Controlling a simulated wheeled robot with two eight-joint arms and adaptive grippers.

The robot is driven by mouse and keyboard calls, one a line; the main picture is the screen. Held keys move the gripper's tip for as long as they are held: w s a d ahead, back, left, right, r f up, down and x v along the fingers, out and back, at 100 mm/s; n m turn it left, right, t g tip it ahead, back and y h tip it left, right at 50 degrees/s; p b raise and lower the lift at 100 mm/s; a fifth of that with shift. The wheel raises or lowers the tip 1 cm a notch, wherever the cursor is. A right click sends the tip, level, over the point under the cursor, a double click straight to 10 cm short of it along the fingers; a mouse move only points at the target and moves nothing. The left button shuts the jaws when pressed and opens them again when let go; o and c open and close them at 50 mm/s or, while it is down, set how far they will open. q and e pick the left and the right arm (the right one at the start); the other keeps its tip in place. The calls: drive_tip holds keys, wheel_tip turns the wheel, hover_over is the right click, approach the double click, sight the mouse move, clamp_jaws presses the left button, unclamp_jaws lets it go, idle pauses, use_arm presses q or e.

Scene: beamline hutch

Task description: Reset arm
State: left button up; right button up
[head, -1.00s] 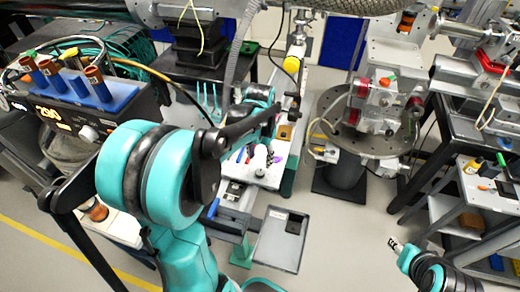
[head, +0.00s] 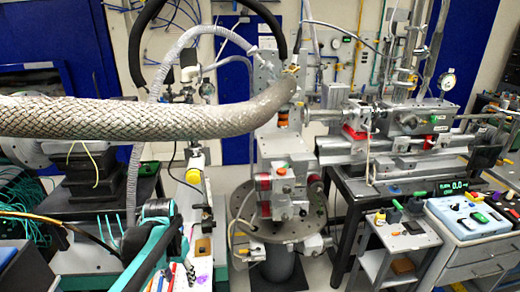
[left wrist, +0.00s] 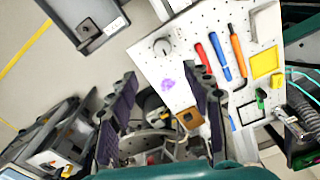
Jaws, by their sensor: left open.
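My left arm (head: 152,245) comes in at the lower left of the head view, where its gripper is hard to make out. In the left wrist view my left gripper (left wrist: 162,92) is open, its two dark pads well apart with nothing between them. It points over a white perforated board (left wrist: 150,68). A purple patch (left wrist: 167,84) on the board shows between the pads, and a brown block (left wrist: 190,119) shows near the right pad. My right gripper is not in view.
Tools with red (left wrist: 203,57), blue (left wrist: 221,56) and orange (left wrist: 237,55) handles lie on the board. A grey tray (left wrist: 85,15) is at the wrist view's upper left. A braided hose (head: 150,118) crosses the head view. A round flange stage (head: 245,225) stands right of my arm.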

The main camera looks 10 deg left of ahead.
use_arm(q)
drive_tip(key=s+d+r+n+t, duration=0.1)
drive_tip(key=s+d+t, duration=0.5)
drive_tip(key=s+d, duration=0.4)
drive_tip(key=shift+s+d+r+t, duration=0.15)
drive_tip(key=shift+s+r+t, duration=0.15)
drive_tip(key=shift+r+t, duration=0.1)
